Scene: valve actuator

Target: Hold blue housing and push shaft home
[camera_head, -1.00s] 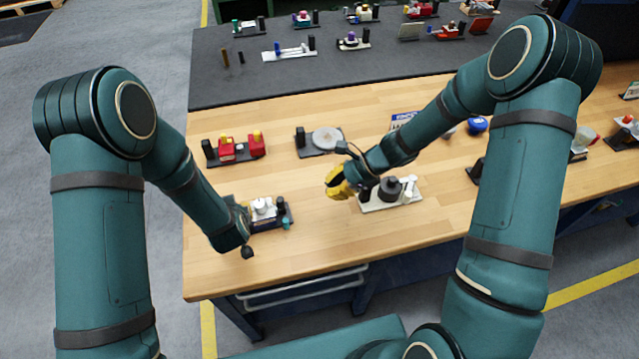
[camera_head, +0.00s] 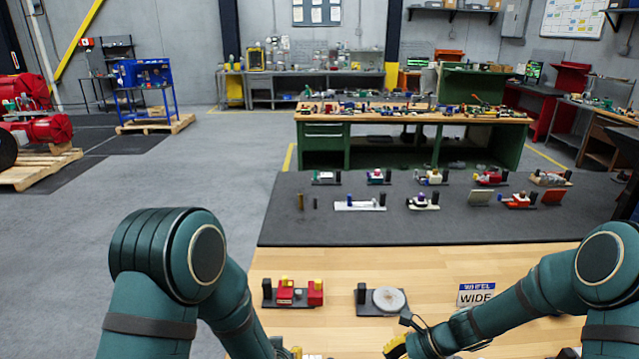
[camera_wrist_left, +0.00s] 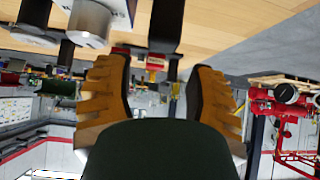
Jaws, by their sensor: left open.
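My left gripper (camera_wrist_left: 160,78) is open, its two yellow-orange fingers spread wide in the left wrist view. A black post (camera_wrist_left: 166,24) and a silver-white cylinder (camera_wrist_left: 90,22) stand close beyond the fingertips, with the cylinder to the left. The fingers are not closed on either. I cannot make out the blue housing or its shaft clearly; in the head view that area falls at the bottom edge, mostly cut off. My right gripper (camera_head: 396,347) shows only as a yellow part at the bottom edge, so its fingers cannot be read.
A red fixture (camera_head: 298,292) and a fixture with a grey disc (camera_head: 388,301) stand on the wooden bench (camera_head: 345,266). A "WIDE" sign (camera_head: 477,295) is to their right. Several small assemblies stand on the dark mat (camera_head: 290,225) behind. Bare wood lies between the fixtures.

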